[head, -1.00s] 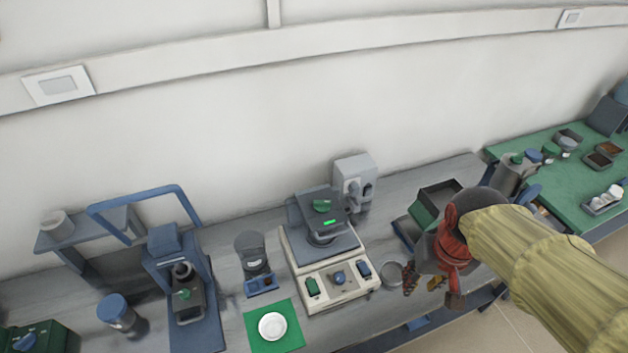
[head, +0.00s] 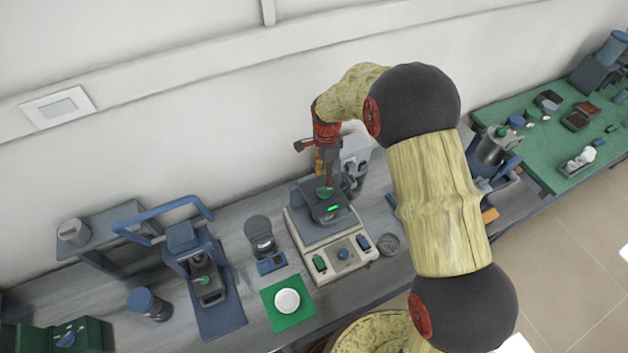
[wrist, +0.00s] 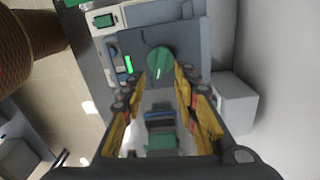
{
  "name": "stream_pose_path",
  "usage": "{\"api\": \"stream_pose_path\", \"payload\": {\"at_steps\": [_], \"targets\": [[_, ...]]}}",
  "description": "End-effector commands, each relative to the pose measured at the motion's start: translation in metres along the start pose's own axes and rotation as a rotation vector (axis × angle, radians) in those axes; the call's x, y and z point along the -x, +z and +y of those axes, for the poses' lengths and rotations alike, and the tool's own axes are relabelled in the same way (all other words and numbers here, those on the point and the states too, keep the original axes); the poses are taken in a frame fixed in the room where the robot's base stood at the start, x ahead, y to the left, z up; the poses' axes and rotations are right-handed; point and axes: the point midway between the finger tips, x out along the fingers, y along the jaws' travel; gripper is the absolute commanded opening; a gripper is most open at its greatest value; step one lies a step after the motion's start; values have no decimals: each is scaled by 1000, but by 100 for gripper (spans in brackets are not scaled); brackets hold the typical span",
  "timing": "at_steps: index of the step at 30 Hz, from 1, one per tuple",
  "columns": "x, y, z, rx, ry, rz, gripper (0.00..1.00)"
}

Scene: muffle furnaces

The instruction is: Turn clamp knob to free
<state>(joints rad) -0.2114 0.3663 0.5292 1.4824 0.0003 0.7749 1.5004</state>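The green clamp knob (head: 323,192) sits on top of the dark block of the cream and grey machine (head: 313,236). In the wrist view the round knob (wrist: 160,61) carries a light line and lies just past my fingertips, roughly between them. My gripper (head: 327,178) points down over the knob from above. In the wrist view my gripper (wrist: 163,80) is open, with yellow-padded fingers well apart and nothing held. I cannot tell whether a finger touches the knob. A green lit display (head: 333,208) shows on the block's front.
A grey wall box (head: 356,150) stands close behind the machine. To the left are a small dark device (head: 260,237), a white dish (head: 287,301) on a green mat and a blue-framed stand (head: 205,275). A green table (head: 545,150) is at right.

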Motion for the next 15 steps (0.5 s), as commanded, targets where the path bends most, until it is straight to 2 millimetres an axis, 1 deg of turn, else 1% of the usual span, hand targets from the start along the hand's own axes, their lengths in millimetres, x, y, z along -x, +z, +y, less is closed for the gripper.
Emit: {"api": "stream_pose_path", "payload": {"at_steps": [1,3,6,8,11,15], "targets": [[0,0,-2,-66,-5,0,30],[0,0,-2,-144,-7,0,30],[0,0,-2,-216,-10,0,30],[-1,0,-2,-236,-9,0,30],[-7,0,-2,-245,-8,0,30],[-26,0,-2,-244,-6,0,30]]}}
